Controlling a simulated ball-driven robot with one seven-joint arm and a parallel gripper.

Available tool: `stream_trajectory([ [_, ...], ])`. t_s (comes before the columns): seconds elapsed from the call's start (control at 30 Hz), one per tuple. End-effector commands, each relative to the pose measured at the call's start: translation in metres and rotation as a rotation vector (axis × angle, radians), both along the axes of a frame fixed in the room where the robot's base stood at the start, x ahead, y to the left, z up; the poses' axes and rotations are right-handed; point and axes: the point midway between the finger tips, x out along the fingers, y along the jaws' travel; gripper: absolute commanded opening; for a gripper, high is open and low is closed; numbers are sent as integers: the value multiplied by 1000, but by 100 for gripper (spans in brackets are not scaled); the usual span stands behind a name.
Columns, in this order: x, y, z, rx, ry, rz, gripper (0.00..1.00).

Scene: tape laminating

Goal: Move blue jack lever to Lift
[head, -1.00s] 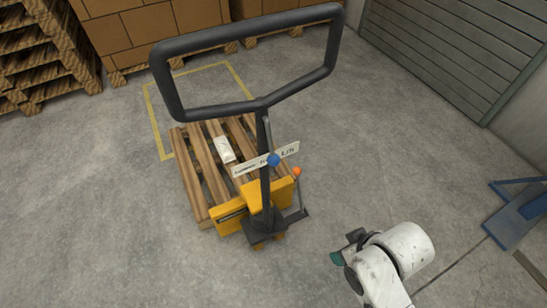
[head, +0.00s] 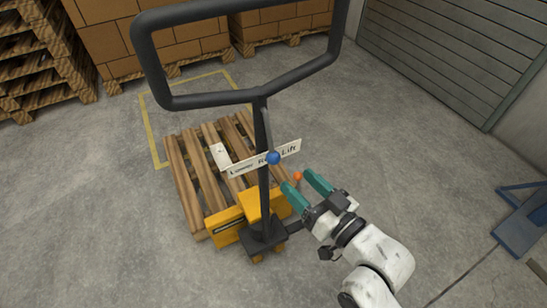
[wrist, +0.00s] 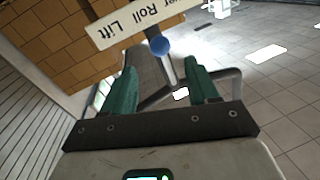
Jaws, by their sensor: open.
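The blue lever knob (head: 273,157) sits on the pallet jack's black column, in front of a white label plate (head: 243,166). The plate's right end reads "Lift"; the knob partly covers the middle word, and the left word looks like "Lower". In the wrist view the plate (wrist: 112,24) reads upside down, with the knob (wrist: 159,46) ahead of and between my fingers. My gripper (head: 303,182) is open, with green fingers to the right of and slightly below the knob in the head view, apart from it. In the wrist view my gripper (wrist: 163,88) holds nothing.
The black handle loop (head: 240,95) rises above the plate. An orange knob (head: 298,176) is close to my fingers. The yellow jack (head: 228,222) stands at a wooden pallet (head: 190,172). A blue stand (head: 520,225) is at right; open floor lies between.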

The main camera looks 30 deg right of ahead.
Motion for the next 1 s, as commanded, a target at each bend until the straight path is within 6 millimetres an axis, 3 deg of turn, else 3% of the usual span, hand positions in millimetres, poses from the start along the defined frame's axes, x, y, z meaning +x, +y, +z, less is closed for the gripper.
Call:
stream_trajectory([
  [0.5, 80, 16, 1, 0, 0, 0, 59],
  [0.7, 93, 18, 0, -2, 3, 0, 59],
  [1.0, 95, 19, 0, -2, 3, 1, 59],
])
